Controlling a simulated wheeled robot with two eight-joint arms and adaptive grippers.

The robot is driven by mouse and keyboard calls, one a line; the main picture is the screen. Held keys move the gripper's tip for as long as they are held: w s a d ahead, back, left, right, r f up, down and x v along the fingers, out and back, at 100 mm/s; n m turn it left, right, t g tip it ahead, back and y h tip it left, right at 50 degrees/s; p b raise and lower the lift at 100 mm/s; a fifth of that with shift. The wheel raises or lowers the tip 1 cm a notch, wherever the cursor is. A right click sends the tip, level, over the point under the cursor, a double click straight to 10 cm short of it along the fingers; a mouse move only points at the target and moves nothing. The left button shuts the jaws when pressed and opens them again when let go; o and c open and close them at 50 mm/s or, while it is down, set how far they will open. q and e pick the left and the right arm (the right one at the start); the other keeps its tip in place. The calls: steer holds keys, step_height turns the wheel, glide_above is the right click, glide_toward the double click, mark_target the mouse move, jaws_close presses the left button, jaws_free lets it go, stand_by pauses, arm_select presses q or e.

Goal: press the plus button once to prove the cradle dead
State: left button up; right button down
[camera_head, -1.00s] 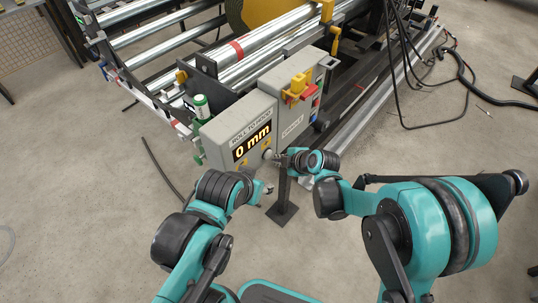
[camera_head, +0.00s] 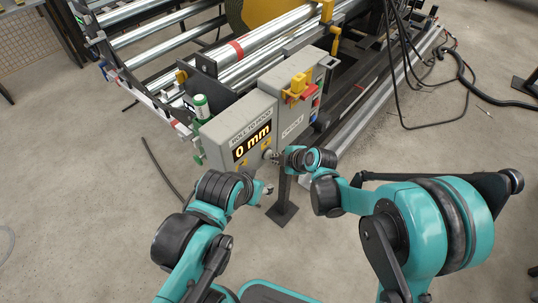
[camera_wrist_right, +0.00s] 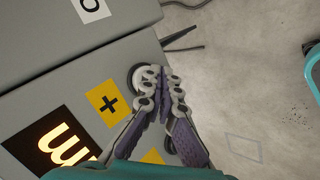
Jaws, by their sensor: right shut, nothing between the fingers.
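The grey control box (camera_head: 215,143) has a lit display (camera_head: 252,142) reading "0 mm". In the right wrist view a yellow plus label (camera_wrist_right: 109,104) sits on the box face beside a round button (camera_wrist_right: 138,75), partly hidden by my fingertips. My right gripper (camera_wrist_right: 158,80) is shut and empty, its tips over the button at the box's edge. Whether they touch or press it, I cannot tell. In the head view my right gripper (camera_head: 277,156) is at the box's lower right corner. My left gripper (camera_head: 265,188) hangs below the box, too small to read.
A second grey box (camera_head: 295,125) with a yellow and red switch (camera_head: 298,90) adjoins on the right. A post with a foot plate (camera_head: 283,211) stands below. The roller cradle (camera_head: 235,55) is behind. Black cables (camera_head: 405,70) hang at right. Open floor lies left and front.

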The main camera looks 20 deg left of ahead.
steer(key=shift+w+a, duration=0.15)
steer(key=shift+a, duration=0.25)
stand_by(0.3)
steer(key=shift+d, duration=0.1)
steer(key=shift+s+d, duration=0.3)
steer(key=shift+d, duration=0.4)
steer(key=d, duration=0.1)
steer(key=s+d, duration=0.1)
steer(key=d, duration=0.1)
steer(key=d+b, duration=0.1)
steer(key=shift+s+d, duration=0.35)
stand_by(0.8)
